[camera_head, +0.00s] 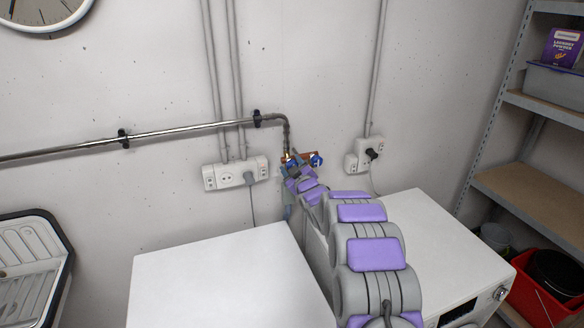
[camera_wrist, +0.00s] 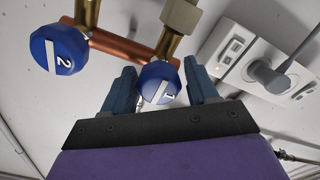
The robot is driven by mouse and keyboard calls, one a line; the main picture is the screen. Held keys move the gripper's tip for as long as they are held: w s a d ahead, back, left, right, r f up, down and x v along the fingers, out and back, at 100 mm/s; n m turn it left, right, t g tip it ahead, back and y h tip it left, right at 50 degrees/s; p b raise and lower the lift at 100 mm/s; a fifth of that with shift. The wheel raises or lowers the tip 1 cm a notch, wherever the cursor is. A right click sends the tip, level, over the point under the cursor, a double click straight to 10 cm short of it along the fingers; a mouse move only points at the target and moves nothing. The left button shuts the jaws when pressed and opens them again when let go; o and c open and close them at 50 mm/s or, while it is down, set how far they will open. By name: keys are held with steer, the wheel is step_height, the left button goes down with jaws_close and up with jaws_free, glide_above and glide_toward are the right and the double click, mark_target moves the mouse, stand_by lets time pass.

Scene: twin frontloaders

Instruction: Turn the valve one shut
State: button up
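Valve one is a blue round knob marked 1 (camera_wrist: 157,84) with a white bar, on a brass fitting off a copper pipe (camera_wrist: 122,47). In the wrist view the knob sits between the two blue-grey fingers of my gripper (camera_wrist: 160,72), which are apart on either side of it. A small gap shows by the right finger; I cannot tell if the left finger touches. A second blue knob marked 2 (camera_wrist: 58,50) is left of it. In the head view my gripper (camera_head: 291,168) is at the wall pipework and hides most of valve one; valve two (camera_head: 316,160) shows to its right.
A white socket strip (camera_head: 235,173) and another socket with a black plug (camera_head: 366,152) flank the valves. Two white machines (camera_head: 215,280) (camera_head: 440,235) stand below, with my arm reaching over them. A metal pipe (camera_head: 180,131) runs along the wall. Shelves (camera_head: 530,195) stand at right.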

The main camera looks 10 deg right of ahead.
steer(key=c, duration=0.8)
steer(key=shift+m+p, duration=0.3)
steer(key=shift+p, duration=0.15)
steer(key=shift+r+m+p, duration=0.15)
steer(key=shift+m+p, duration=0.65)
steer(key=shift+p, duration=0.45)
steer(key=m+p, duration=0.8)
steer(key=m, duration=0.2)
steer(key=shift+m+p, duration=0.4)
steer(key=m+p, duration=0.1)
steer(key=m, duration=0.1)
steer(key=m+p, duration=0.1)
steer(key=m, duration=0.1)
steer(key=shift+d+f+m, duration=0.1)
steer(key=shift+f+m, duration=0.1)
steer(key=shift+m, duration=0.2)
